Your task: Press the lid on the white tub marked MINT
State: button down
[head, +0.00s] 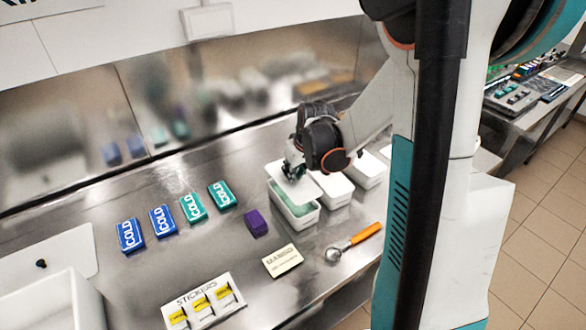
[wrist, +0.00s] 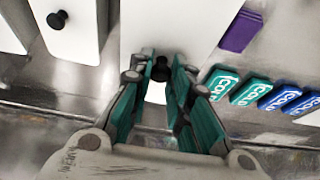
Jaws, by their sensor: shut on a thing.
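A white tub (head: 298,216) with pale green contents stands on the steel counter, at the left end of a row of white tubs. No MINT marking is readable on it. A white lid (head: 290,188) is over its back part, and the green shows along the front. I cannot tell whether the lid touches the rim. My gripper (head: 294,170) is above the lid, with its fingers shut on the lid's black knob. In the wrist view the knob (wrist: 160,68) is between the fingertips, and the lid (wrist: 190,28) spreads beyond them.
Two tubs with white lids (head: 332,187) (head: 367,168) stand close on the right. A purple block (head: 256,222), cold packs (head: 192,207), a card (head: 282,261), a sticker holder (head: 203,302) and an orange-handled scoop (head: 355,242) lie around. Counter between them is bare.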

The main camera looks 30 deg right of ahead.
aim_at(295, 181)
jog(key=shift+f+b, duration=2)
jog(key=shift+f, duration=0.8)
jog(key=shift+f+b, duration=0.2)
jog(key=shift+b, duration=0.35)
dwell(0.5)
jog(key=c, duration=1.4)
grip_release()
jog(key=o, duration=0.5)
jog(key=shift+c, duration=0.2)
jog(key=shift+r, duration=0.2)
